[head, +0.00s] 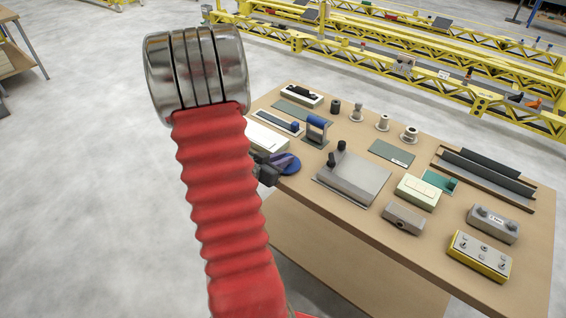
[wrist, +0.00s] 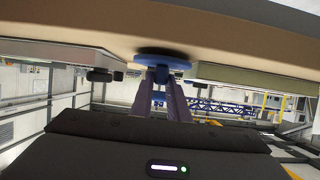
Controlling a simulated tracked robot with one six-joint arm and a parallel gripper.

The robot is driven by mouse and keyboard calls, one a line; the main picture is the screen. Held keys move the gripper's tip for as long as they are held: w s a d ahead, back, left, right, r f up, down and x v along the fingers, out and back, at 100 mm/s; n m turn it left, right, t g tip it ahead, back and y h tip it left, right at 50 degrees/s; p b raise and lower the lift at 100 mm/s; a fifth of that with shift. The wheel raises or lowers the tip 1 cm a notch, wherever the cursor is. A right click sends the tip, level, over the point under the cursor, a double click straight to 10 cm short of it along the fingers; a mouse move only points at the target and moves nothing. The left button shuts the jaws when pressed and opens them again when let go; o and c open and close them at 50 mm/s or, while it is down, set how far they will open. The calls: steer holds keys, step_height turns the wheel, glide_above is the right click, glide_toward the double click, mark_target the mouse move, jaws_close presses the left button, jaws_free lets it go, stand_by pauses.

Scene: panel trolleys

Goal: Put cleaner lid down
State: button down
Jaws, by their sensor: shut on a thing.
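The cleaner lid looks to be the round blue disc (head: 289,163) at the table's left edge in the head view. In the wrist view the blue disc (wrist: 162,51) is at the far end of my two purple fingers, against the tan table. My gripper (head: 278,162) is shut on the lid by a small blue part, and the fingers (wrist: 163,78) show on both sides of it in the wrist view. Whether the disc touches the table or hangs just clear of it, I cannot tell. My red arm sleeve hides part of the table's left side.
The wooden table (head: 335,218) holds several items. Near the lid stand a blue-topped device (head: 316,128) and a pale box (head: 268,138). A grey plate (head: 353,180) with dark knobs lies to the right. Yellow trusses (head: 400,62) run behind.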

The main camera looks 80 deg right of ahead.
step_height(320, 180, up, 9)
steer(key=shift+r, duration=0.1)
stand_by(0.4)
stand_by(1.0)
